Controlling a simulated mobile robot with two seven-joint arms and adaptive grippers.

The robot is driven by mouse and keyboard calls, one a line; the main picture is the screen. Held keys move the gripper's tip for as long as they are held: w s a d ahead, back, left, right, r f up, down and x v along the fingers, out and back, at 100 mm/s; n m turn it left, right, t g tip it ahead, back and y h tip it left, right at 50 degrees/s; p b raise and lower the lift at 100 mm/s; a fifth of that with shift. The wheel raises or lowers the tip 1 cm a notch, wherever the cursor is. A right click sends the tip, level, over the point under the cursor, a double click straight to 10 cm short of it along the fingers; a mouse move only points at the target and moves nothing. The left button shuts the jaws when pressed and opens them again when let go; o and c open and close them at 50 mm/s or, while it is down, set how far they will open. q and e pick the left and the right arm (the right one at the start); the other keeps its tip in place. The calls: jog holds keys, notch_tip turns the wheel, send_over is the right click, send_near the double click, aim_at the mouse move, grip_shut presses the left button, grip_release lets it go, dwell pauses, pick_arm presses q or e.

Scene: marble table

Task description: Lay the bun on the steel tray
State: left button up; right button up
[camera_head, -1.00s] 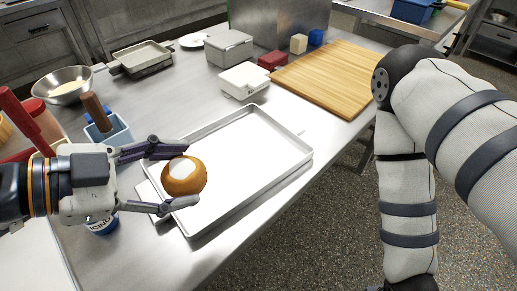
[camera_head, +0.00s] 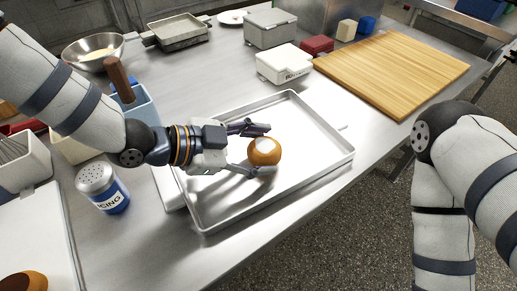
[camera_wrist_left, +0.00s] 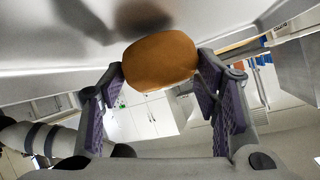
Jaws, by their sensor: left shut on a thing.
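The bun (camera_head: 266,153) is round and golden brown, with a pale patch on top. My left gripper (camera_head: 258,149) is shut on it, one finger at each side. The bun is over the middle of the steel tray (camera_head: 312,128), a shallow rectangular tray with a raised rim. In the left wrist view the bun (camera_wrist_left: 160,60) sits between the fingertips, close to the tray surface; I cannot tell whether it touches. My right arm shows at the right, but its gripper is out of view.
A wooden board (camera_head: 395,70) and a white box (camera_head: 284,64) lie beyond the tray. An icing shaker (camera_head: 102,188) and a blue container (camera_head: 136,108) stand at the left. Another brown round thing (camera_head: 24,282) shows at the lower left. The tray around the bun is clear.

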aim_at(253, 150)
pick_arm(q)
jog(key=shift+f, duration=0.25)
jog(key=shift+f, duration=0.15)
jog(key=o, duration=1.2)
jog(key=shift+o, duration=0.2)
jog(key=shift+a+r, duration=0.15)
jog(key=shift+r, duration=0.2)
jog(key=p+v, duration=0.1)
jog(key=v, duration=0.5)
jog(key=shift+s+a+r, duration=0.1)
jog(key=shift+a+r, duration=0.05)
jog(key=shift+a, duration=0.05)
jog(key=shift+s+a, duration=0.15)
jog(key=shift+a, duration=0.15)
